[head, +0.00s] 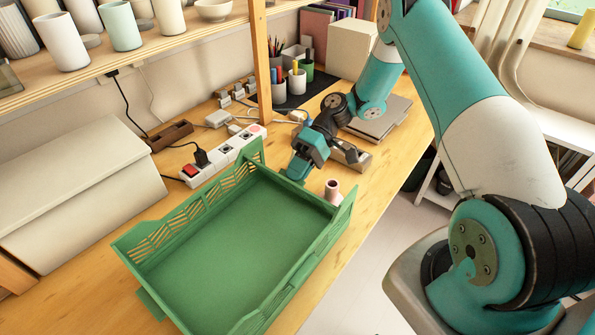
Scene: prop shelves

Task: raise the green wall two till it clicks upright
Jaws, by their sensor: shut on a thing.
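A green crate (225,255) stands on the wooden table, its floor bare. Its slatted left wall (190,217) and its right wall (318,255) stand up. My gripper (296,176) is at the crate's far side, shut on the green wall there, which I take as wall two. The arm reaches in from the right. A green flap (150,304) sticks out at the near left end.
A white power strip (224,157) with plugs lies close behind the left wall. A small pinkish cylinder (332,190) stands by the far right corner. A cream box (75,190) is at left, a grey laptop-like slab (380,122) beyond the gripper. A shelf (150,55) with cups overhangs.

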